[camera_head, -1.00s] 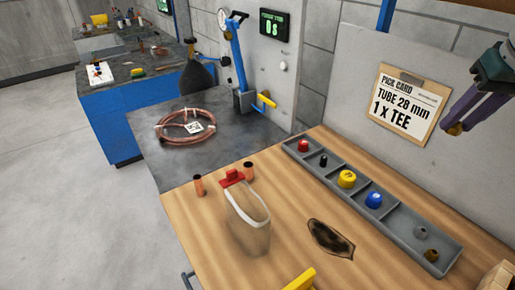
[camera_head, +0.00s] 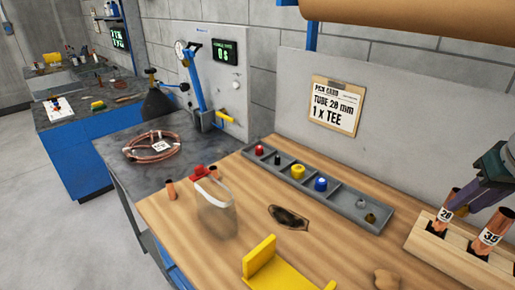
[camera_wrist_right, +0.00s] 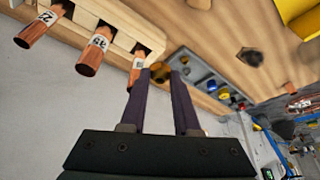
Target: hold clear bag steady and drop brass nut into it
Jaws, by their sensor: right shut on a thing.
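The clear bag (camera_head: 216,214) stands on the wooden bench with its pale rim open at the top. My right gripper (camera_head: 462,203) is at the right edge of the head view, well to the right of the bag. In the right wrist view its two purple fingers (camera_wrist_right: 158,78) are shut on a small brass nut (camera_wrist_right: 160,72). The nut is hard to make out in the head view. My left gripper is not in view.
A grey parts tray (camera_head: 345,204) holds coloured caps and small fittings. A wooden rack (camera_head: 440,245) of labelled copper tubes stands close to my right gripper. A dark stain or hole (camera_head: 289,217) and a yellow holder (camera_head: 275,270) lie right of the bag.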

